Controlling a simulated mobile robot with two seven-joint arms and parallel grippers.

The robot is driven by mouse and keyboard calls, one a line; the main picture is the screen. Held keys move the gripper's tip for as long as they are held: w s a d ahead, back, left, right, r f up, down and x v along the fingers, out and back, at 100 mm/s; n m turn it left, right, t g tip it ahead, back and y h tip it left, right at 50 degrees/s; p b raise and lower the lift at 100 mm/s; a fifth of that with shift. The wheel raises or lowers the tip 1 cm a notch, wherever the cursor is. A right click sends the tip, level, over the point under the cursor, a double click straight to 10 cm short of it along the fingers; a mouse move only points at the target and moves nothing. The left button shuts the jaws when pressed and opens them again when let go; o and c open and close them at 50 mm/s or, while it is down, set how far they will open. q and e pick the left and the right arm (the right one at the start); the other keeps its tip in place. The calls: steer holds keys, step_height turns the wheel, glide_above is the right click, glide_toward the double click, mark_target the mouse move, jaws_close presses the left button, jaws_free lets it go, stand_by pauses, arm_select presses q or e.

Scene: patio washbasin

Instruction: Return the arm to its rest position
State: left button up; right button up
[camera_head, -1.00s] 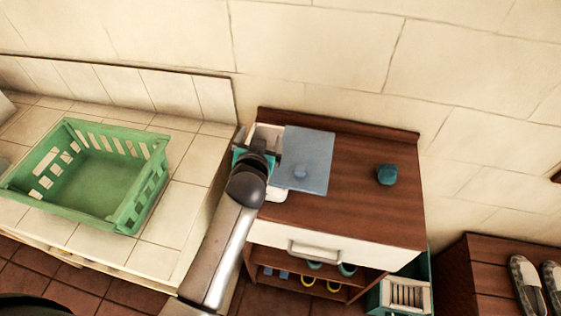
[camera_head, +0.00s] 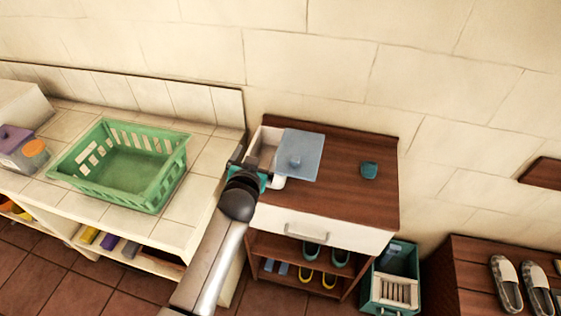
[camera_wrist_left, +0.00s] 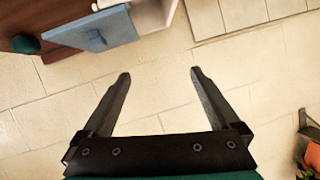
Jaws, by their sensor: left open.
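My left arm comes in from the bottom of the head view. My left gripper (camera_head: 250,170) is at the left edge of the wooden cabinet, seen in front of a white box with a blue-grey lid (camera_head: 298,155). The arm's dark wrist hides part of the gripper there. In the left wrist view the two dark fingers (camera_wrist_left: 160,73) are spread apart with nothing between them and pale wall tiles beyond. The blue lid (camera_wrist_left: 95,40) shows at the top left there, apart from the fingers. My right gripper is not in view.
A green basket (camera_head: 181,172) stands on the tiled counter (camera_head: 190,214) at the left. A small teal item (camera_head: 369,171) sits on the cabinet top (camera_head: 345,200). A teal crate (camera_head: 372,287) stands beside the cabinet. A shoe bench (camera_head: 475,280) is at the right.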

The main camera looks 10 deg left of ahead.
arm_select(q)
steer(key=shift+w, duration=0.1)
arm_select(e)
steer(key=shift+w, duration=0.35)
arm_select(q)
steer(key=s+f+g+h+b, duration=0.15)
steer(key=s+f+b, duration=0.35)
steer(key=f, duration=0.8)
steer(key=s+d+f+m+g+b, duration=0.1)
steer(key=s+f+g+b, duration=0.25)
steer(key=s+f, duration=0.7)
steer(key=s+f+g+b, duration=0.1)
steer(key=s+f+b, duration=0.3)
steer(key=f, duration=1.2)
steer(key=s+a+f+g+b, duration=0.1)
steer(key=s+f+g+b, duration=0.2)
steer(key=s+f, duration=0.8)
steer(key=s+a+f+g+b, duration=0.2)
steer(key=s+f+b, duration=0.6)
steer(key=s, duration=0.9)
step_height(320, 180, down, 3)
steer(key=shift+s+r+g, duration=0.1)
steer(key=shift+s+g, duration=0.05)
steer(key=shift+g, duration=0.55)
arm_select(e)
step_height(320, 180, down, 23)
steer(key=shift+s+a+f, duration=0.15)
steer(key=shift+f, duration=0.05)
